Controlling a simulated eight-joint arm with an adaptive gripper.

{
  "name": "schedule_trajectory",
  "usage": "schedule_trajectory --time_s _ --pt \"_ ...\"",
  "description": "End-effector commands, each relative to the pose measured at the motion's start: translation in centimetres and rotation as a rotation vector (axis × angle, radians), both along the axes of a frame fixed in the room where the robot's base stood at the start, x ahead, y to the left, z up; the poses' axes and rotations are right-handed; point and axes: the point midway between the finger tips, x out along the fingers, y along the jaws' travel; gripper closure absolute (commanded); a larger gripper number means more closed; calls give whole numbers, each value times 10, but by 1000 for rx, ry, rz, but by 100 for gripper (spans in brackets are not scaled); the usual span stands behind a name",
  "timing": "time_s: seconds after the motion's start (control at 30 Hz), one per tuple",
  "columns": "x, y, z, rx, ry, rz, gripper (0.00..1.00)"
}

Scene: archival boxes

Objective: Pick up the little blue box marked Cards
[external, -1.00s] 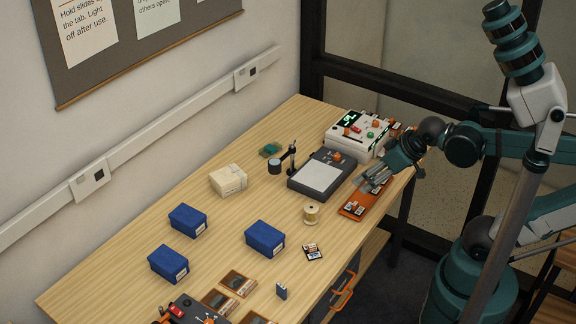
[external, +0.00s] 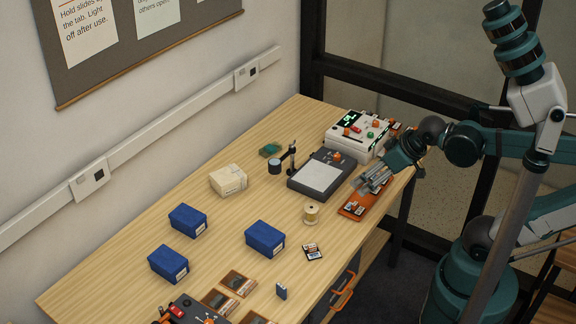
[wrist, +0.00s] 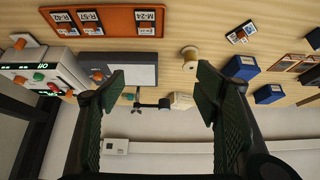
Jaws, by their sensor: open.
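My gripper (external: 374,181) is open and empty above the orange tray at the table's right end, far from the blue boxes. In the wrist view my gripper (wrist: 160,78) shows its two spread fingers, with blue boxes (wrist: 240,67) beyond the right finger.
The orange tray (external: 350,213) holds labelled pieces. A dark light pad (external: 296,184), a white instrument (external: 349,143), a spool (external: 311,213) and a cream box (external: 228,180) stand on the table.

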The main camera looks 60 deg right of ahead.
Motion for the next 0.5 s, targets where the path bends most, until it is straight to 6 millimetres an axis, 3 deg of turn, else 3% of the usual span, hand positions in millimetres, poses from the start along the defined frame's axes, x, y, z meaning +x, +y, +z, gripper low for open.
schedule_trajectory --time_s 0.5 --pt "0 0 46 0 0 0 37"
